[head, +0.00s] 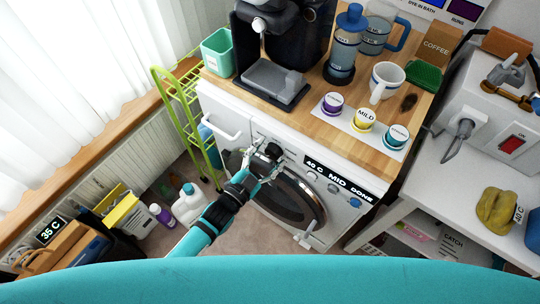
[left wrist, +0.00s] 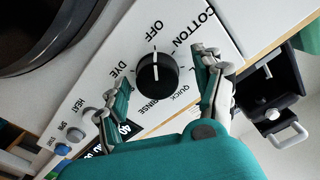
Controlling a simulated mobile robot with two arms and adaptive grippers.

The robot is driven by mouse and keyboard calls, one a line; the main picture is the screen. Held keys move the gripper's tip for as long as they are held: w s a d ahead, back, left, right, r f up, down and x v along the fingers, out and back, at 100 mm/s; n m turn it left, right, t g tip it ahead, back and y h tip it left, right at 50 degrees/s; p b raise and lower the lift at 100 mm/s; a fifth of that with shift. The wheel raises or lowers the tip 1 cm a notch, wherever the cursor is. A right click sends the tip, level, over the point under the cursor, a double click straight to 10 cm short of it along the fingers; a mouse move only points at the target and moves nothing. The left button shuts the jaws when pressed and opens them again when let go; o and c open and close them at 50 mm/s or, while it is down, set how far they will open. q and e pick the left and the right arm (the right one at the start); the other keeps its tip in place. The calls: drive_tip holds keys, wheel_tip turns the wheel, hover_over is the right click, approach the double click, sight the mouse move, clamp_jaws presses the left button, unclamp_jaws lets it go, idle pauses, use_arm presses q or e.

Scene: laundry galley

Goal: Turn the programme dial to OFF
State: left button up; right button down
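The programme dial (left wrist: 157,73) is a round black knob on the washer's white front panel (left wrist: 185,45). Its white pointer line is directed up in the left wrist view, toward the printed word OFF. COTTON, DYE, QUICK and RINSE are printed around it. My left gripper (left wrist: 163,68) is open, with one finger on each side of the dial. Gaps show between both fingers and the knob. In the head view the left gripper (head: 266,158) is at the panel's upper left, partly hiding the dial (head: 273,150). My right gripper is not in view.
The washer's round door (head: 290,200) is below the panel. A display (head: 338,180) and smaller buttons (left wrist: 77,135) share the panel. A drawer handle (head: 222,128) is to the left. The wooden counter (head: 300,125) above holds a coffee machine (head: 285,40), cups and labelled pots.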

use_arm(q)
drive_tip(key=shift+s, duration=0.15)
drive_tip(key=shift+s+a, duration=0.1)
drive_tip(key=shift+s, duration=0.15)
drive_tip(key=v, duration=1.1)
drive_tip(key=shift+a, duration=0.15)
drive_tip(key=s+a+f+n+g+y, duration=0.2)
drive_tip(key=s+a+f+y, duration=0.15)
drive_tip(key=f, duration=0.55)
drive_tip(key=s+a+f+n+g+y, duration=0.2)
drive_tip(key=a+f, duration=0.2)
drive_tip(key=f, duration=0.5)
drive_tip(key=s+a+f+n+g+y, duration=0.2)
drive_tip(key=a+f, duration=0.2)
drive_tip(key=f, duration=0.5)
drive_tip(key=s+a+f+n+g+y, duration=0.1)
drive_tip(key=s+a+f+n+g, duration=0.1)
drive_tip(key=s+f, duration=0.4)
drive_tip(key=s+a+f+n+g+y, duration=0.2)
drive_tip(key=s+f+g, duration=0.3)
drive_tip(key=s, duration=1.1)
drive_tip(key=shift+s+a+f+g, duration=0.2)
drive_tip(key=shift+a+f+g, duration=0.15)
drive_tip(key=shift+f, duration=0.3)
